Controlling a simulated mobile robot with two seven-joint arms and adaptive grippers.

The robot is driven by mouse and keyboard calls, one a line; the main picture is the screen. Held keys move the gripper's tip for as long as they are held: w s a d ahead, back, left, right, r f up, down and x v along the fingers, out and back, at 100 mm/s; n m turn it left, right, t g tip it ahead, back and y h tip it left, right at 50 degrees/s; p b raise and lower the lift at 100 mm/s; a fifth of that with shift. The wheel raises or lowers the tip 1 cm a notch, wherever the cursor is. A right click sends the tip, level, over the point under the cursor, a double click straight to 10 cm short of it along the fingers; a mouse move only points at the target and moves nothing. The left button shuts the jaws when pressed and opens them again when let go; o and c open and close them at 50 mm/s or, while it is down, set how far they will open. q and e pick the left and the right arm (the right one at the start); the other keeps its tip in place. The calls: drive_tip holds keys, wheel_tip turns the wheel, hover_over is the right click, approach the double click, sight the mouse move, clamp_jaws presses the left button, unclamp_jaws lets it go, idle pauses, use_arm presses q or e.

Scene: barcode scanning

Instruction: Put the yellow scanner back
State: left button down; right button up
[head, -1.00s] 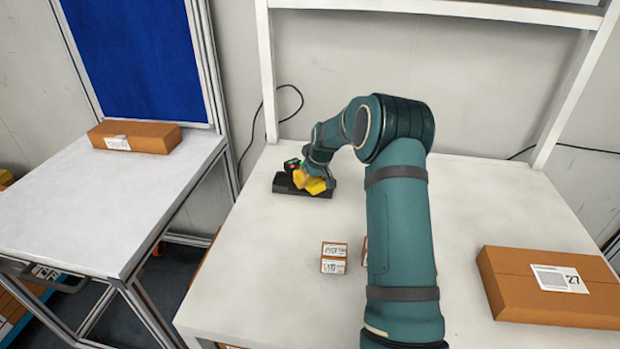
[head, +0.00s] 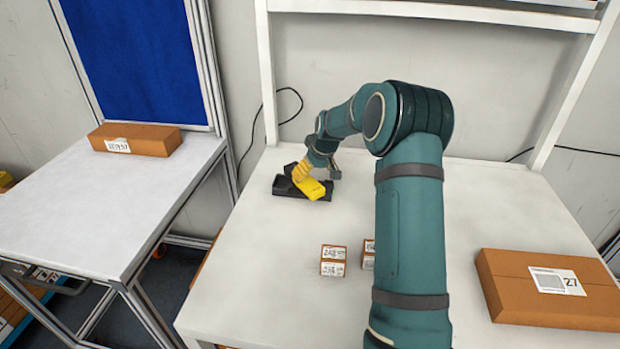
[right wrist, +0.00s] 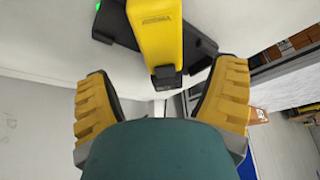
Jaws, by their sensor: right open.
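The yellow scanner (head: 315,190) rests on its black base (head: 285,190) on the white table, near the back left. In the right wrist view the scanner (right wrist: 163,35) lies across the black base (right wrist: 203,50), its dark end towards my gripper. My right gripper (head: 319,169) is just behind and above the scanner. In the wrist view its two yellow-padded fingers (right wrist: 163,70) are spread wide, with clear gaps on both sides of the scanner and nothing held. My left gripper is out of view.
Small labelled boxes (head: 333,260) stand at the table's middle, one partly behind my right arm. A large flat carton (head: 548,287) lies at the right. A side table (head: 90,210) on the left bears a long brown box (head: 135,138). The table's front left is clear.

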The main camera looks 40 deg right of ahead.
drive_tip(key=v, duration=0.7)
drive_tip(key=shift+r, duration=0.2)
drive_tip(key=shift+s, duration=0.1)
